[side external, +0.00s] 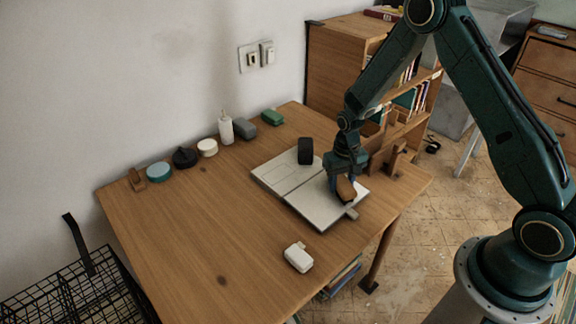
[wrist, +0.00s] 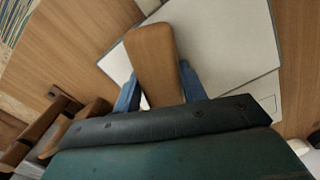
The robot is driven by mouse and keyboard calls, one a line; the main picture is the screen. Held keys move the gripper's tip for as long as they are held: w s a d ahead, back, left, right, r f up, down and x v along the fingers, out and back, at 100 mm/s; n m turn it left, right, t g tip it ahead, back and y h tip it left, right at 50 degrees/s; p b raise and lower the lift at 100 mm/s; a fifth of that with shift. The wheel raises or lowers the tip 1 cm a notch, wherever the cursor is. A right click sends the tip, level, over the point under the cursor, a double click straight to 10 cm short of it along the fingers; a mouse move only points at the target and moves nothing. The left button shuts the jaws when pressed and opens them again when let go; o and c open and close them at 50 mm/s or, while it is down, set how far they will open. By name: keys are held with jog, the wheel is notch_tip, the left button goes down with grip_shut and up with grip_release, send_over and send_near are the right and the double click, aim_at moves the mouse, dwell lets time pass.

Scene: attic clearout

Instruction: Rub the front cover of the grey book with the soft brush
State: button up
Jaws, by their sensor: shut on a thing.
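The grey book (side external: 300,207) lies on the wooden table and appears open, with two pale panels and a seam between them. In the wrist view, its pale surface (wrist: 225,35) has a thin grey edge at the right. My gripper (side external: 342,184) is shut on the soft brush (side external: 346,190), over the right panel of the book. In the wrist view, the brush's brown wooden body (wrist: 152,55) sits between the blue fingers of my gripper (wrist: 160,90). The bristles are hidden, so I cannot tell whether they touch the book.
A black block (side external: 305,151) stands at the book's far edge. A small tan piece (side external: 352,213) is at its near right corner. A white object (side external: 298,257) lies near the front edge. Bottles and tins, including a white bottle (side external: 226,128), line the wall. The table's left middle is clear.

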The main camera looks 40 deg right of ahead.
jog(key=shift+w, duration=0.95)
jog(key=shift+r, duration=0.2)
jog(key=shift+r, duration=2.9)
